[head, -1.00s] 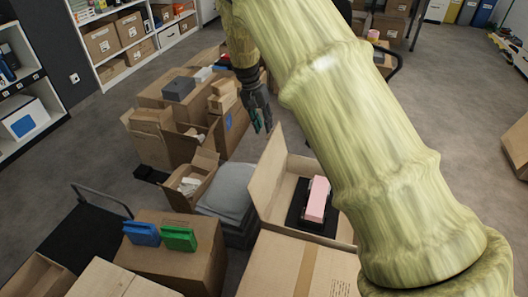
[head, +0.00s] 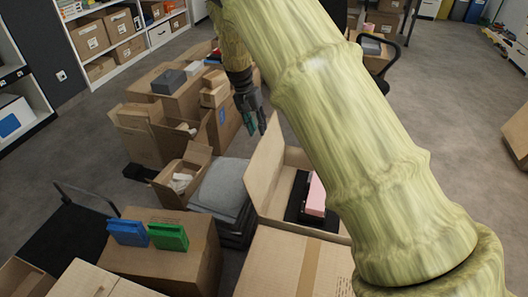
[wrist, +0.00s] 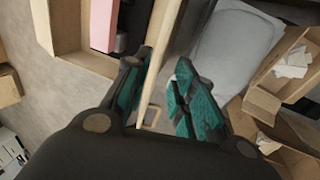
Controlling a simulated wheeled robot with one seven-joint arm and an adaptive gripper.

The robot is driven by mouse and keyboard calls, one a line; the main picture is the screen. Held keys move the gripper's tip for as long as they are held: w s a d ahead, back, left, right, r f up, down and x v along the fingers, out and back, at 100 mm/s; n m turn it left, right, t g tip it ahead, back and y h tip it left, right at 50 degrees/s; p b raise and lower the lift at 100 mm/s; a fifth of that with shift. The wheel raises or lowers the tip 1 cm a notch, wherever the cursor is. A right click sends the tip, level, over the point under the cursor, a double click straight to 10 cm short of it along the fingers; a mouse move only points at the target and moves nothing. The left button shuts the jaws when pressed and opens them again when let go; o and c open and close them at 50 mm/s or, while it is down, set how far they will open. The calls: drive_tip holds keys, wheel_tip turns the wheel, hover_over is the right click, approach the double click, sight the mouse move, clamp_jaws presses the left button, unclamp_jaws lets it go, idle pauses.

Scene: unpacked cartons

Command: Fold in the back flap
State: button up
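The open carton (head: 298,229) stands right of centre, partly hidden by my arm. It holds a black insert (head: 298,208) and a pink block (head: 316,196). The pink block also shows in the wrist view (wrist: 104,22). A tall flap (head: 266,165) stands upright on the carton's left side. In the wrist view this flap (wrist: 166,45) appears nearly edge-on as a pale strip running down between my fingers. My gripper (head: 257,132) is by the flap's upper end, fingers pointing down. In the wrist view my gripper (wrist: 160,105) is open; contact with the flap cannot be told.
A grey cushion-like stack (head: 223,188) lies left of the carton. Another small open carton (head: 182,179) and several boxes (head: 175,95) stand behind. A closed carton (head: 170,255) bears blue and green cases. A closed carton (head: 290,265) is in front.

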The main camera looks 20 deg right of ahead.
sight(264, 147)
drive_tip(key=b+x, duration=0.1)
drive_tip(key=x, duration=0.9)
drive_tip(key=shift+f, duration=0.1)
drive_tip(key=shift+s, duration=0.1)
clamp_jaws()
